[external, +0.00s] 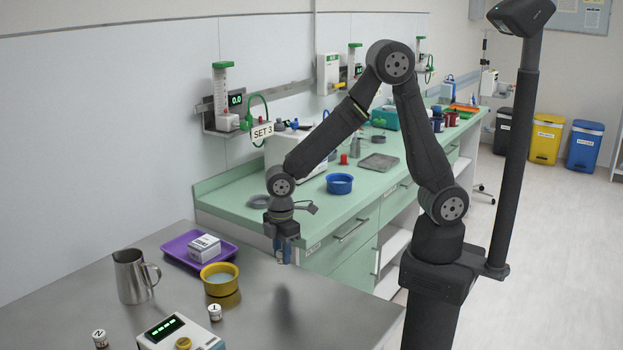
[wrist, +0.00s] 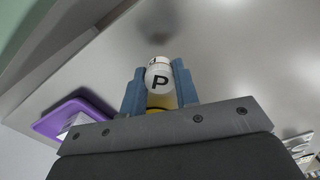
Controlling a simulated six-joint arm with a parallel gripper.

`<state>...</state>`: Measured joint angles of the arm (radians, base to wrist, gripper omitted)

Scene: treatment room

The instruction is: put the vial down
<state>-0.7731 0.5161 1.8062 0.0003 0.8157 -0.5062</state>
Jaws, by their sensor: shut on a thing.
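My gripper (external: 283,252) is shut on a vial and holds it above the steel table (external: 345,310). In the wrist view, the white vial (wrist: 158,74) with a black letter P sits between the blue fingers of my gripper (wrist: 159,90). In the external view the held vial is mostly hidden by the fingers and too small to read. A dark shadow lies on the bare table below my gripper.
A steel jug (external: 131,277), purple tray (external: 178,247) with a white box (external: 204,247), yellow bowl (external: 219,287), two small labelled vials (external: 215,312) (external: 100,339) and a device (external: 178,333) stand left of my gripper. The table's right part is clear. A green counter (external: 300,207) is behind.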

